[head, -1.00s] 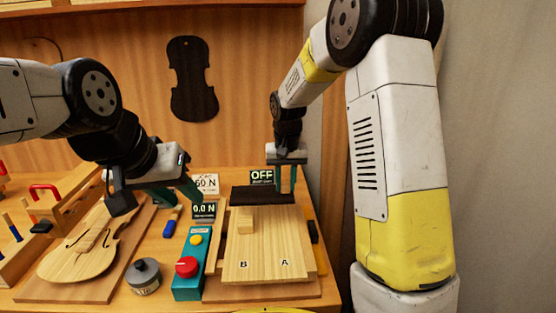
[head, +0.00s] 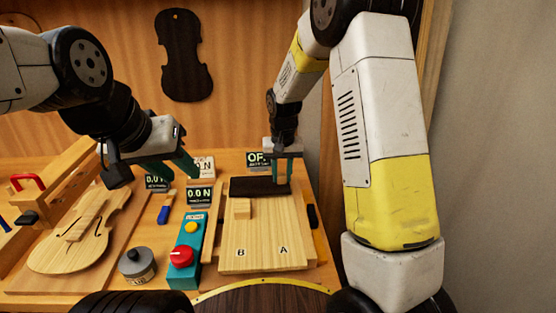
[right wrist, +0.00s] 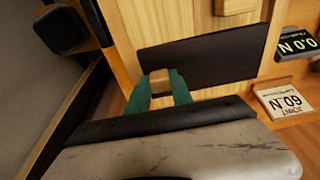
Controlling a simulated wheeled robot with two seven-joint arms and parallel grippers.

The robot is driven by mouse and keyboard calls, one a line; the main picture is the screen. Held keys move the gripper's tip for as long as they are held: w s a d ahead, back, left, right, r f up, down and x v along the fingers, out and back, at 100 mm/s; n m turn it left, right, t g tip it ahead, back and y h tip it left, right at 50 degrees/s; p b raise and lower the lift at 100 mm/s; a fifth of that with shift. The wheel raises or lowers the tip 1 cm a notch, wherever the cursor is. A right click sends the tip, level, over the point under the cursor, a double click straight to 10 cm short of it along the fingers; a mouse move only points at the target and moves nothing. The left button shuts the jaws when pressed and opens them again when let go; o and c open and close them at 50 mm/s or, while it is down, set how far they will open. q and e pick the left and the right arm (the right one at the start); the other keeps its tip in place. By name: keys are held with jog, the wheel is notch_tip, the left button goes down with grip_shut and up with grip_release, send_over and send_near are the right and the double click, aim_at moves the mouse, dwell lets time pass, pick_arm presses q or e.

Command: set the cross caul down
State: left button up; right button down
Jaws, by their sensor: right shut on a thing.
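My right gripper (head: 284,180) points down at the back right of the pale boards (head: 265,230) marked B and A. In the right wrist view its teal fingers are shut on a small tan wooden piece, which I take for the cross caul (right wrist: 159,82). A dark flat bar (head: 258,187) lies across the far end of the boards, just under or beside the held piece. I cannot tell whether they touch. My left gripper (head: 172,172) is open and empty, above the bench between the violin plate (head: 80,235) and the displays.
A teal control box (head: 188,250) with a red knob stands left of the boards, with a grey jar (head: 137,265) beside it. A small wood block (head: 242,208) sits on board B. A display reading OFF (head: 257,160) stands behind the dark bar. Force displays (head: 199,195) stand nearby.

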jog(key=shift+f, duration=0.35)
jog(key=shift+f, duration=0.55)
jog(key=c, duration=1.1)
grip_release()
jog(key=shift+o, duration=0.2)
jog(key=r, duration=0.5)
jog(key=s+r, duration=0.1)
jog(key=r, duration=0.1)
jog(key=shift+r, duration=0.35)
